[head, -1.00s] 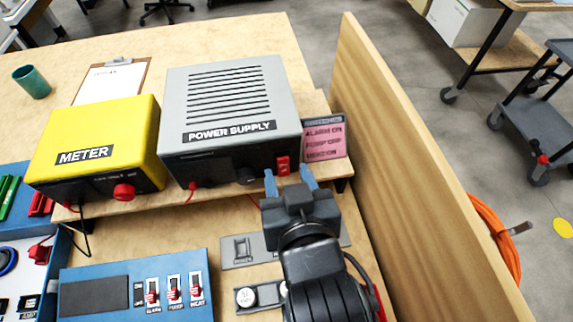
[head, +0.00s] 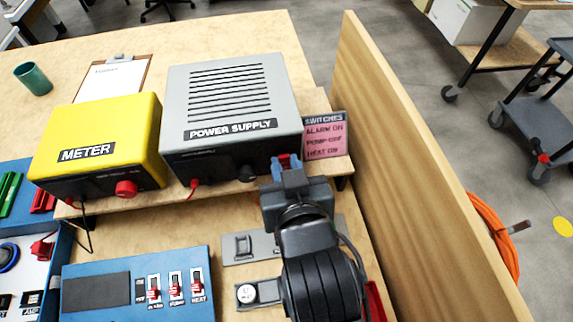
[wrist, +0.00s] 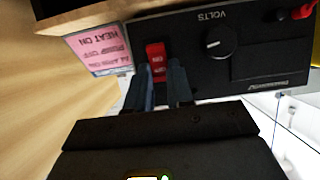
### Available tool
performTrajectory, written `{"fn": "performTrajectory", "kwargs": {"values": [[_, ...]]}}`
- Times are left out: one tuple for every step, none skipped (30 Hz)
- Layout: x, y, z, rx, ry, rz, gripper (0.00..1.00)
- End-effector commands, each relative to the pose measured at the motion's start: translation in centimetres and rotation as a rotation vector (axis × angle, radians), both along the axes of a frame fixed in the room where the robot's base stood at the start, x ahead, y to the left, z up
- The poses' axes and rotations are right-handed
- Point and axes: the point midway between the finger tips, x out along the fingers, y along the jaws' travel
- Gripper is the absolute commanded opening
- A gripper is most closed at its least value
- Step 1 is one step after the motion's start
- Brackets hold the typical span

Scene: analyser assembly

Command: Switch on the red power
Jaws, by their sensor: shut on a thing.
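The grey power supply (head: 231,100) stands on the wooden shelf, its black front facing me. Its red power switch (wrist: 156,60) is at one end of that front, and in the wrist view it shows between the blue fingertips. My gripper (head: 287,162) is at the switch with its fingers close together, shut on it. In the head view only a little red shows between the fingers. The rocker's exact position is hard to tell. The VOLTS knob (wrist: 219,42) is beside the switch, apart from the fingers.
A pink switches card (head: 325,138) stands just right of the switch, and a tall wooden panel (head: 400,150) rises beyond it. The yellow meter (head: 97,140) is at left. A blue switch panel (head: 100,285) lies below the shelf.

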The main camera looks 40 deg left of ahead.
Motion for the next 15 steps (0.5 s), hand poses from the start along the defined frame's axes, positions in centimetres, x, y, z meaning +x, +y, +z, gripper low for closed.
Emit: {"fn": "performTrajectory", "kwargs": {"values": [[0.0,0.0,0.0,0.0,0.0,0.0,0.0],[0.0,0.0,0.0,0.0,0.0,0.0,0.0],[0.0,0.0,0.0,0.0,0.0,0.0,0.0],[0.0,0.0,0.0,0.0,0.0,0.0,0.0],[0.0,0.0,0.0,0.0,0.0,0.0,0.0],[0.0,0.0,-0.1,0.001,-0.001,0.0,0.0],[0.0,0.0,-0.1,0.003,-0.003,0.0,0.0],[0.0,0.0,-0.2,0.006,-0.005,0.0,0.0],[0.0,-0.1,-0.4,0.013,-0.012,-0.001,0.0],[0.0,-0.1,-0.6,0.022,-0.019,-0.001,0.0],[0.0,-0.1,-0.7,0.031,-0.027,-0.002,0.0],[0.0,-0.2,-0.9,0.045,-0.04,-0.002,0.0],[0.0,-0.2,-1.0,0.057,-0.05,-0.003,0.0],[0.0,-0.2,-1.0,0.07,-0.061,-0.003,0.0],[0.0,-0.2,-1.1,0.087,-0.076,-0.003,0.0]]}}
